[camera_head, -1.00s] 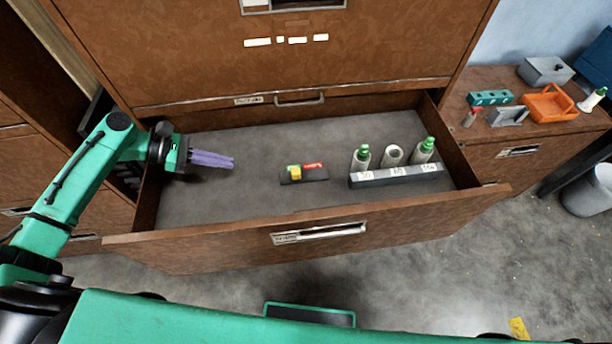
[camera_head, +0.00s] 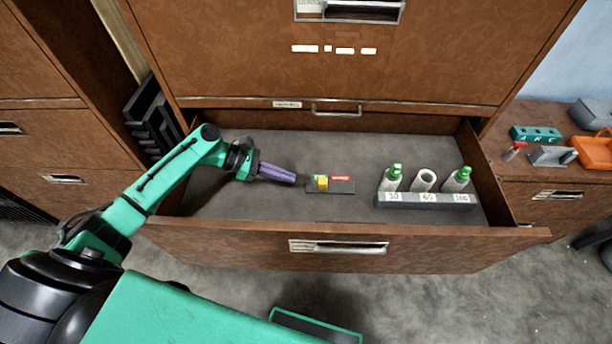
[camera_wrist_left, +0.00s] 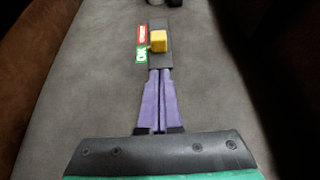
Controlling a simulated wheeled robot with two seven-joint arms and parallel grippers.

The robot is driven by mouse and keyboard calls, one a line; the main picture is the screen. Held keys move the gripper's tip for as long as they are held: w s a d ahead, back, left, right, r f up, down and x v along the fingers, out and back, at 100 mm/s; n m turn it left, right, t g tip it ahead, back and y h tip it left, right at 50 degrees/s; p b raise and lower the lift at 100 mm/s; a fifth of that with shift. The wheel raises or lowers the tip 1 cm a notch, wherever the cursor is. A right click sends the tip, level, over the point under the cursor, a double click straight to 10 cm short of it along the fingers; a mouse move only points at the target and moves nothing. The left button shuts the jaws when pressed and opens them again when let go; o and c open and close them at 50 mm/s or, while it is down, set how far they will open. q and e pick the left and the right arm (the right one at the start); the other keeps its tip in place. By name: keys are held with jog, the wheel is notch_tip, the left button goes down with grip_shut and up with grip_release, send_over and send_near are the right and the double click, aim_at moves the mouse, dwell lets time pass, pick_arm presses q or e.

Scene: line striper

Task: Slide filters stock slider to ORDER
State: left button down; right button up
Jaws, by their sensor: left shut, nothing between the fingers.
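The stock slider (camera_head: 345,188) is a dark plate on the drawer floor with a yellow knob (camera_head: 321,183), a green label and a red label. In the wrist view the green label reads OK (camera_wrist_left: 142,54), and the red label (camera_wrist_left: 142,34) lies farther off beside the yellow knob (camera_wrist_left: 157,41). My left gripper (camera_head: 294,179) has purple fingers, shut and empty, just left of the plate. In the wrist view its fingertips (camera_wrist_left: 160,71) point at the plate's near end; contact cannot be told. My right gripper is out of view.
The open drawer (camera_head: 440,240) has a front wall and side walls around the slider. A grey rack (camera_head: 425,204) with white bottles and a white tube stands to the right. The drawer floor between is clear. A side counter (camera_head: 535,172) holds small items.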

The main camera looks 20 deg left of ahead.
aim_at(324, 181)
pick_arm(q)
jog(key=d, duration=0.1)
jog(key=d+p, duration=0.1)
jog(key=d, duration=0.1)
jog(key=w+d, duration=0.1)
jog(key=shift+w+d+f, duration=0.1)
jog(key=shift+d+f, duration=0.2)
jog(key=shift+f, duration=0.1)
jog(key=shift+w+d+f, duration=0.1)
jog(key=shift+d+f, duration=0.05)
jog(key=shift+d, duration=0.3)
jog(key=shift+d+p, duration=0.25)
jog(key=shift+p, duration=0.25)
jog(key=d+p, duration=0.1)
jog(key=d, duration=0.1)
jog(key=w+d+p, duration=0.1)
jog(key=d, duration=0.1)
jog(key=shift+r, duration=0.2)
jog(key=shift+d+f, duration=0.1)
jog(key=shift+d, duration=0.15)
jog(key=shift+a, duration=0.1)
